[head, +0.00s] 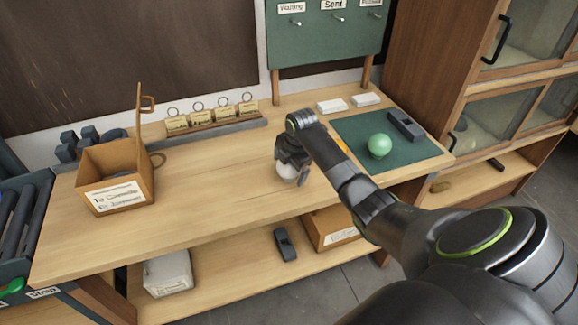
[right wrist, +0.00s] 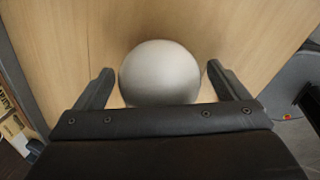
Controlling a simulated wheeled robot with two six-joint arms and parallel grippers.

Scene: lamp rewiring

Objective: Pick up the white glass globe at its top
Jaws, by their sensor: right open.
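The white glass globe (head: 288,172) stands on the wooden workbench, partly hidden under my right gripper in the head view. In the right wrist view the globe (right wrist: 160,72) shows as a pale round ball between the two fingers. My right gripper (head: 291,165) points down over it from above. In the right wrist view its fingers (right wrist: 161,85) are open, one on each side of the globe, with a gap visible at each side. My left gripper is not in view.
A rack of tags (head: 212,128) is at the back. The bench's middle left is clear.

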